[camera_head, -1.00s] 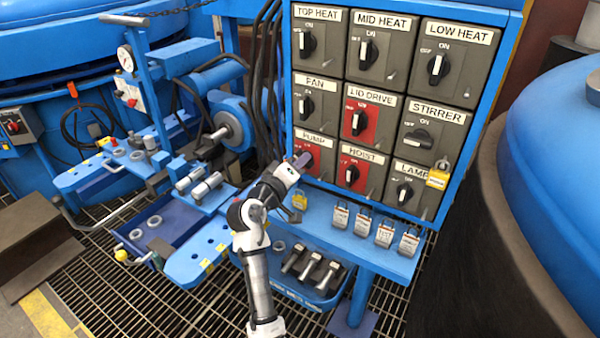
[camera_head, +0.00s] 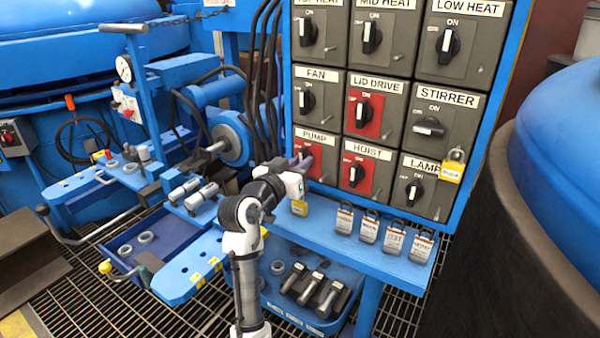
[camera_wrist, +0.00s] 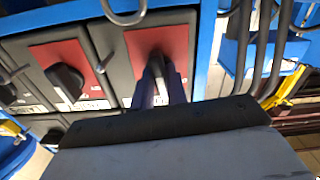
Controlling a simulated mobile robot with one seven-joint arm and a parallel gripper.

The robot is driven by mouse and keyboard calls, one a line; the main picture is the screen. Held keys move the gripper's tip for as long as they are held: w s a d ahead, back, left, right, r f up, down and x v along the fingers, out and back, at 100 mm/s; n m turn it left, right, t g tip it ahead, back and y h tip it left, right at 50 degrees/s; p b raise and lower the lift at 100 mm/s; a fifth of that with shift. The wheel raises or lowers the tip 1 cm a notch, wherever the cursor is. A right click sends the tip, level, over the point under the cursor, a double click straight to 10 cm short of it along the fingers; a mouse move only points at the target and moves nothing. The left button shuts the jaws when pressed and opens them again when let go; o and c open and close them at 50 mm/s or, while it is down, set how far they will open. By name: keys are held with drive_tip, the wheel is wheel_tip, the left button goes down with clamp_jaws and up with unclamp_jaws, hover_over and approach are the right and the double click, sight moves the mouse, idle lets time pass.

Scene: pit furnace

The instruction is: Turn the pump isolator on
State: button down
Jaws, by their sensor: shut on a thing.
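The pump isolator (camera_head: 322,152) is a grey box with a red plate, labelled PUMP, at the lower left of the switch panel. My gripper (camera_head: 302,161) is at its front and covers most of the red plate and the knob in the head view. The wrist view, which looks upside down, shows the dark pump knob (camera_wrist: 156,64) between my two purple-blue fingers (camera_wrist: 160,88), which are shut on it. The knob's exact angle and its ON and OFF marks are hidden.
The hoist isolator (camera_head: 356,174) sits directly right of it, and the fan isolator (camera_head: 307,98) above. A yellow padlock (camera_head: 453,168) hangs at the stirrer switch. Several tagged padlocks (camera_head: 368,229) stand along the blue ledge below. Black cables (camera_head: 268,70) run left of the panel.

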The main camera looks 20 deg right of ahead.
drive_tip(key=shift+f+m+b, duration=0.1)
drive_tip(key=shift+m+b, duration=0.35)
drive_tip(key=shift+m, duration=0.15)
drive_tip(key=c, duration=1.4)
unclamp_jaws()
drive_tip(key=shift+a, duration=0.1)
drive_tip(key=v, duration=1.3)
drive_tip(key=shift+s+a+b, duration=0.25)
drive_tip(key=shift+b, duration=0.2)
